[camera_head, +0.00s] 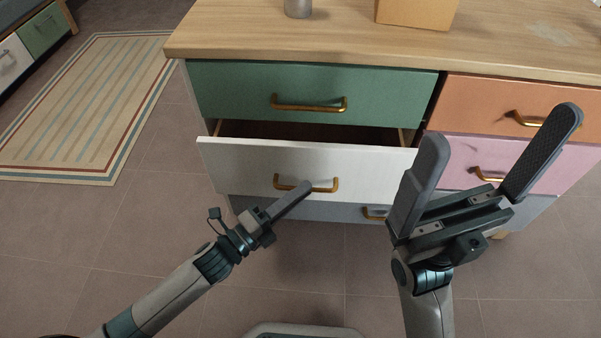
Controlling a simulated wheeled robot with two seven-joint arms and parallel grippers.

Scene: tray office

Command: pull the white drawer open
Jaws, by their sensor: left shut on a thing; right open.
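The white drawer (244,163) is in the left column of the cabinet, below the green drawer. It stands partly open, with a dark gap showing above its front. Its brass handle (322,188) is a horizontal bar on the front. My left gripper (302,188) reaches in from the lower left and is shut on this handle near its left half; the fingers hide part of the bar. My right gripper (505,155) is open and empty, raised in front of the right column, and hides part of the pink drawer.
The green drawer (230,90), orange drawer (475,102), pink drawer (450,150) and a grey-blue drawer (285,210) are shut. A grey cup (298,8) and a box (417,12) stand on the wooden top (230,35). A striped rug (90,100) lies at left; tiled floor is clear.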

